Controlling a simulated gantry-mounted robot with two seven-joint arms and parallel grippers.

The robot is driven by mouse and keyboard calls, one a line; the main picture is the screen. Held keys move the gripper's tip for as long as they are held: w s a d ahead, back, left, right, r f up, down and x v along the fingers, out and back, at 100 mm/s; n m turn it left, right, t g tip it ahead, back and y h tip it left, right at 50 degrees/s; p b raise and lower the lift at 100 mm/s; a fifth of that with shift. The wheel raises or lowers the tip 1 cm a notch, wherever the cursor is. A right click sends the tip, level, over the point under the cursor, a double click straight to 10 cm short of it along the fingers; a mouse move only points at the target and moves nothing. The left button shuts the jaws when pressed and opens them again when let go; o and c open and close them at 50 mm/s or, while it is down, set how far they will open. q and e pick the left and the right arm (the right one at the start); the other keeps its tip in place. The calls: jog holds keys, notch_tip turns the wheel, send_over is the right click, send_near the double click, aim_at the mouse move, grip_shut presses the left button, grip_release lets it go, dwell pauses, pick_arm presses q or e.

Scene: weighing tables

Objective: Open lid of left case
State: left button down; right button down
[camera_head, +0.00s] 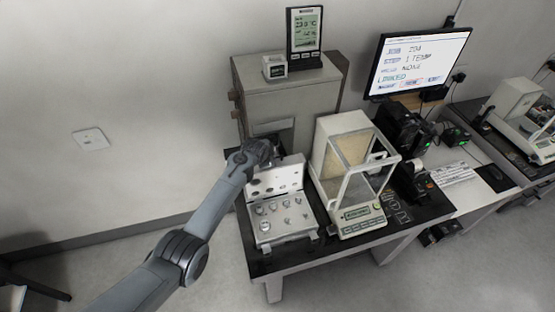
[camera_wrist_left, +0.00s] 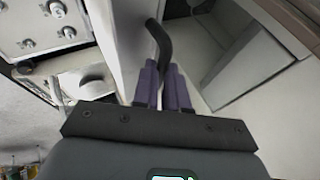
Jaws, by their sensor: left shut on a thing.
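The left case (camera_head: 285,238) is a light metal box at the table's left front, with several round weights in its base. Its lid (camera_head: 276,178) stands raised at the back of the base. My left gripper (camera_head: 268,155) is at the top edge of the lid. In the left wrist view, my left gripper's purple fingers (camera_wrist_left: 164,88) are shut on a curved black handle (camera_wrist_left: 162,42) beside the lid panel. Part of the case base (camera_wrist_left: 45,28) with weights shows at the upper left there. My right gripper is not in view.
A glass-sided balance (camera_head: 352,170) stands close to the case's right. A grey cabinet (camera_head: 290,92) with a display (camera_head: 304,30) on top is behind the lid. A monitor (camera_head: 420,62) is at the right.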

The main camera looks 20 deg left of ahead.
pick_arm(q)
jog(key=shift+r, duration=0.1)
jog(key=c, duration=1.2)
grip_release()
jog(key=shift+v, duration=5.4)
jog(key=shift+o, duration=0.2)
jog(key=shift+w, duration=0.1)
